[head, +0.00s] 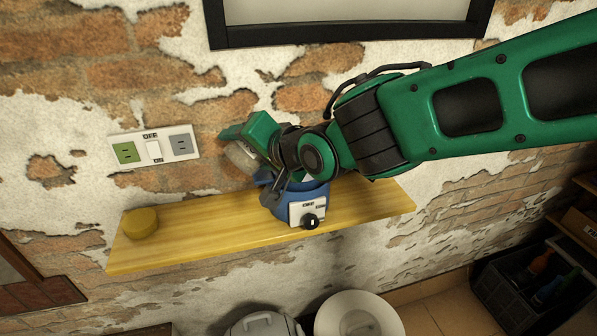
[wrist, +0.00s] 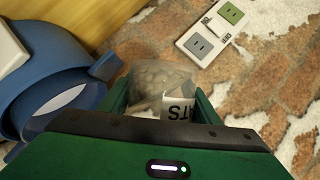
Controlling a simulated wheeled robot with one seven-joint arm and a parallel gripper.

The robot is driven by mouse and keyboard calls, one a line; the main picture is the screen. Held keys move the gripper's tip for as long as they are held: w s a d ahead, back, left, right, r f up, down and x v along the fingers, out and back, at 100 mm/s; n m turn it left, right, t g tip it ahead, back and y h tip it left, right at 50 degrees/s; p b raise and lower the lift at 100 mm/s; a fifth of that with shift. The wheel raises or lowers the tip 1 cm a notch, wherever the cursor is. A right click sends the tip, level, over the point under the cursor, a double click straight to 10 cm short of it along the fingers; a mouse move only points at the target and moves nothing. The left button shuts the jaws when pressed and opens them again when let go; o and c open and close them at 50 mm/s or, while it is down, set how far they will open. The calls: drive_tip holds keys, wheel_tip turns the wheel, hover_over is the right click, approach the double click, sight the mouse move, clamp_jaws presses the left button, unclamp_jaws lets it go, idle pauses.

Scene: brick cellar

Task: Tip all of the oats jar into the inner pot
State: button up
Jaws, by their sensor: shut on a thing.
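The oats jar (head: 243,158) is see-through, with pale contents and a white label ending in "ATS" in the wrist view (wrist: 162,75). My gripper (wrist: 160,102) is shut on it; in the head view the gripper (head: 247,138) is just above and left of the blue cooker. The jar looks tilted there. The blue cooker (head: 285,203) stands on the wooden shelf, with a white panel and black knob in front. In the wrist view the cooker (wrist: 92,95) is at left, with a round opening. My arm hides much of its top, and I cannot make out the inner pot separately.
The yellow wooden shelf (head: 200,236) carries a round yellow-brown disc (head: 140,222) at its left end. A wall plate (head: 153,148) with sockets and a switch is behind. Below are a white round vessel (head: 357,318), a grey lidded one (head: 262,325) and a black bottle crate (head: 520,290).

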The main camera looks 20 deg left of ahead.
drive_tip(key=shift+s+a+f+m+g+y+p, duration=0.1)
drive_tip(key=shift+f+m+g+y+p, duration=0.25)
drive_tip(key=shift+m+y+p, duration=0.55)
idle(1.2)
drive_tip(key=shift+w+d+r+m+g, duration=0.25)
drive_tip(key=shift+w+d+r+m, duration=0.3)
drive_tip(key=shift+r+m, duration=0.15)
idle(0.5)
drive_tip(key=shift+w+d+f+m+g+y+p, duration=0.1)
drive_tip(key=shift+f+m+g+y+p, duration=0.1)
drive_tip(key=shift+m+y+p, duration=0.4)
drive_tip(key=shift+w+d+f+m+g+y+p, duration=0.1)
drive_tip(key=shift+f+m+y+p, duration=0.1)
drive_tip(key=shift+m+y+p, duration=0.35)
idle(1.2)
drive_tip(key=shift+w+d+r+m+y+p, duration=0.25)
drive_tip(key=shift+r+m, duration=0.2)
drive_tip(key=shift+m, duration=0.2)
drive_tip(key=shift+w+d+r+m+y+p, duration=0.1)
drive_tip(key=shift+w+r+m+y+p, duration=0.15)
drive_tip(key=shift+r+m, duration=0.25)
drive_tip(key=shift+c, duration=0.2)
idle(1.0)
